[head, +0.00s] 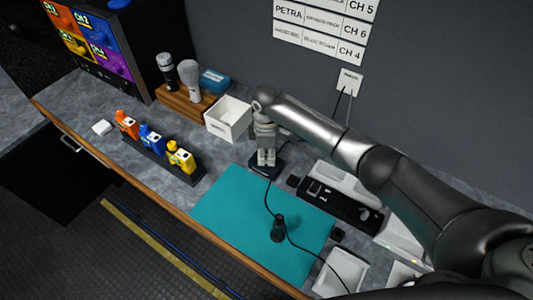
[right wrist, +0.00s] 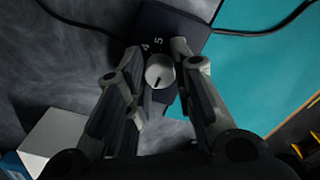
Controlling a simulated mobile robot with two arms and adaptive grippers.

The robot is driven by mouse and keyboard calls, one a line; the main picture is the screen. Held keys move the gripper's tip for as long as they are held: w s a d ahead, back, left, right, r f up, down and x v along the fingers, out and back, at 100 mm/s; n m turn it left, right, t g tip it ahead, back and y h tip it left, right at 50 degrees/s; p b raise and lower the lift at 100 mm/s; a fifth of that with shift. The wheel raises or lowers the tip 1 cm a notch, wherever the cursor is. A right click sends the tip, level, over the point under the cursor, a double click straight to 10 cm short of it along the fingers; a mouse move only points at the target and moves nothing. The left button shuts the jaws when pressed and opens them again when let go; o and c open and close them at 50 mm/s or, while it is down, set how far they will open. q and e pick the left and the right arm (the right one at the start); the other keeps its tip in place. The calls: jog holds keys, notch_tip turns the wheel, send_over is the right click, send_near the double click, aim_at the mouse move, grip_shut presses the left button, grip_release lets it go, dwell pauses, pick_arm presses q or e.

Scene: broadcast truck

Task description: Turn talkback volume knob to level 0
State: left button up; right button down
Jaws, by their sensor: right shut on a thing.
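The talkback volume knob (right wrist: 159,70) is a round pale cap on a small dark box (right wrist: 172,24). In the right wrist view a short dark mark on the cap points toward the bottom of the picture. The printed figures 4 and 5 show beyond the knob; other figures are hidden. My right gripper (right wrist: 160,76) is over the box, shut on the knob with a finger on either side. In the head view the right gripper (head: 266,160) comes down on the dark box (head: 268,172) and hides the knob. My left gripper is not in view.
A white open box (head: 228,120) stands close left of the gripper. A teal mat (head: 235,216) lies in front, with a dark upright object (head: 278,230) and its cable on it. Colored packs (head: 152,138) stand in a rack at left. A black device (head: 338,203) is at right.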

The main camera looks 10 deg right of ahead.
aim_at(267, 157)
jog(key=shift+n, duration=0.3)
jog(key=c, duration=1.2)
grip_release()
notch_tip(267, 157, up, 12)
